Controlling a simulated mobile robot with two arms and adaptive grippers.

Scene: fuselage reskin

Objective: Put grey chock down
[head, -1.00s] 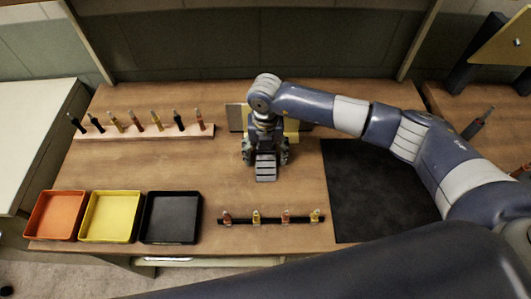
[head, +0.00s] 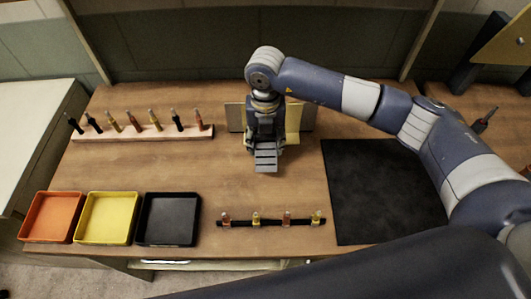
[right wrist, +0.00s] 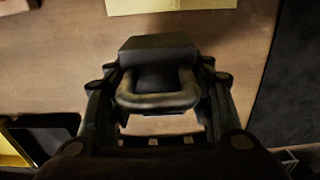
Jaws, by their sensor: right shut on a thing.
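My right gripper (head: 265,152) is over the middle of the wooden bench, pointing down. In the right wrist view, my right gripper (right wrist: 160,90) has its fingers on both sides of the grey chock (right wrist: 158,50), a dark grey block with a loop handle, and is shut on it. In the head view the arm and gripper mostly hide the chock. I cannot tell whether its underside touches the bench. My left gripper is not in view.
Behind the gripper stand a yellow piece (head: 294,122) and a grey plate (head: 308,117). A tool rack (head: 150,134) is at the back left. Orange (head: 51,217), yellow (head: 107,218) and black (head: 168,220) trays stand front left. A black strip (head: 270,223) and black mat (head: 380,195) lie front and right.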

